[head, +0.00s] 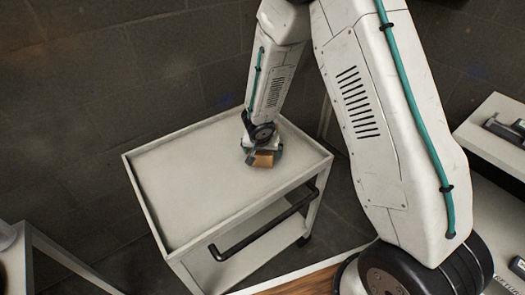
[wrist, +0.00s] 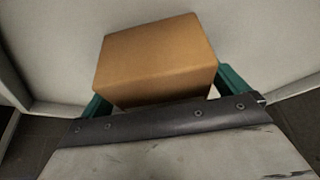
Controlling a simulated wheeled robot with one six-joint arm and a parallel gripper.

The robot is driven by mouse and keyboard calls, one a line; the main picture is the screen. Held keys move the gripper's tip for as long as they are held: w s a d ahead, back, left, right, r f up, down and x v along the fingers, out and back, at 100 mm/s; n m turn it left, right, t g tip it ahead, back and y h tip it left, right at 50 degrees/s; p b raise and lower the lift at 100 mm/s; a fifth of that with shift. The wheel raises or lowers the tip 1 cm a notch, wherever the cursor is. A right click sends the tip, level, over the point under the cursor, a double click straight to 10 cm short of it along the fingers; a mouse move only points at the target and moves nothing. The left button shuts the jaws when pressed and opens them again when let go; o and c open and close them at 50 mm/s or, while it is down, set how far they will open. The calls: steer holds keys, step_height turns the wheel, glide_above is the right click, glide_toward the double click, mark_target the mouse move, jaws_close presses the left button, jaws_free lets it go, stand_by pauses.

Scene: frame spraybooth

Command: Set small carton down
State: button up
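The small carton (head: 264,161) is a plain brown box at the end of my arm, over the right part of the white cart's top (head: 190,175). In the wrist view the small carton (wrist: 155,60) sits between the two green fingers of my gripper (wrist: 166,88), one close against each side. My gripper (head: 262,154) looks shut on the carton and points down. The carton is at or just above the cart's top; I cannot tell whether it touches. Its underside is hidden.
The cart's top has a low raised rim and is otherwise bare, with free room left of the carton. A black handle (head: 265,226) runs along its near side. A white surface with dark items (head: 504,130) stands at the right.

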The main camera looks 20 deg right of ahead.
steer(key=v, duration=1.2)
steer(key=shift+r, duration=0.15)
steer(key=s+d+r+n+g+h, duration=0.1)
steer(key=s+d+r, duration=0.35)
steer(key=r, duration=0.35)
steer(key=s+d+r, duration=0.4)
steer(key=s+r, duration=0.2)
steer(key=r, duration=0.2)
steer(key=s+r+n+g+y, duration=0.1)
steer(key=s+r+n, duration=0.1)
steer(key=s, duration=0.8)
steer(key=s+a+r+n+y, duration=0.1)
steer(key=s+r, duration=0.4)
steer(key=s, duration=0.6)
steer(key=shift+n+g+y, duration=0.4)
steer(key=shift+n+y, duration=0.1)
steer(key=shift+n, duration=0.2)
steer(key=shift+w+a, duration=0.1)
